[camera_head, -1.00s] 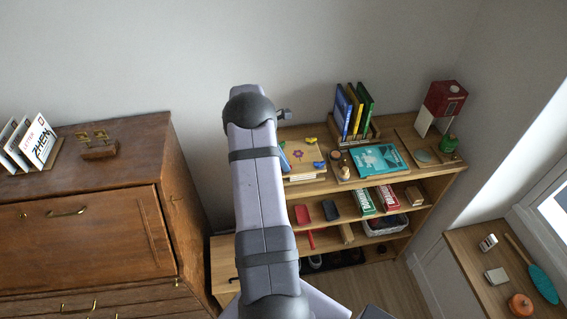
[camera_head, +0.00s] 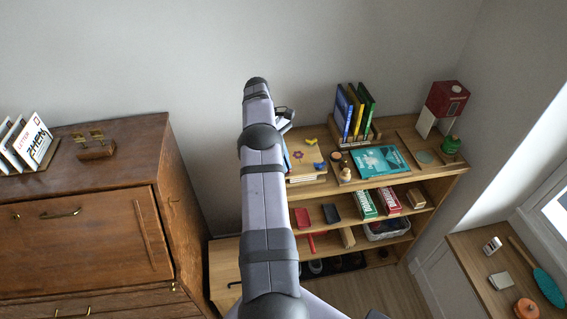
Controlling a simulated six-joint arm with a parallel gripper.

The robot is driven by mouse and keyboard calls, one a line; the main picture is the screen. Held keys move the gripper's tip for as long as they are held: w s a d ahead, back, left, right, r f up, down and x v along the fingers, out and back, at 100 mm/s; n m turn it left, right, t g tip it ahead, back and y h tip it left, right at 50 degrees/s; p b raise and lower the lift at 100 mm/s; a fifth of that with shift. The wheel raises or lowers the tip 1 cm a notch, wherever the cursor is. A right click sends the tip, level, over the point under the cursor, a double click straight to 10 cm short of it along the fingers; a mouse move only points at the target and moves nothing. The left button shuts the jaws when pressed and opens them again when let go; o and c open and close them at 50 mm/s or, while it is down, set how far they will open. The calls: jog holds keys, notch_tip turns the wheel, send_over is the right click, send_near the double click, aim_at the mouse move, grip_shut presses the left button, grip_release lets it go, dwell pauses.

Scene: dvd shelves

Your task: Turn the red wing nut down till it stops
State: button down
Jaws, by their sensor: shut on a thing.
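My gripper (camera_head: 284,116) is at the back left corner of a wooden flower press (camera_head: 304,172) on the shelf top. My arm hides much of that corner. The jaws are shut there, at the place of the red wing nut, but neither the fingertips nor the nut shows clearly. I cannot tell how far down the nut sits. A yellow wing nut (camera_head: 311,141) is at the press's back right corner and a blue wing nut (camera_head: 319,165) at its front right. A flower picture (camera_head: 297,155) is on the press's top.
Upright books (camera_head: 355,108) stand behind and right of the press. A small wooden figure (camera_head: 345,173) and a teal book (camera_head: 378,160) lie to its right. A red and white house-like box (camera_head: 446,100) and a green item (camera_head: 450,145) stand farther right.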

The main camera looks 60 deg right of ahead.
jog(key=shift+d+r+m+y, duration=0.1)
jog(key=shift+m+y, duration=0.3)
jog(key=shift+m, duration=0.8)
jog(key=c, duration=1.9)
grip_release()
jog(key=shift+r, duration=0.7)
notch_tip(320, 180, up, 6)
jog(key=p, duration=0.5)
jog(key=shift+r, duration=0.15)
notch_tip(320, 180, up, 2)
jog(key=shift+r+p, duration=0.15)
jog(key=shift+p, duration=0.35)
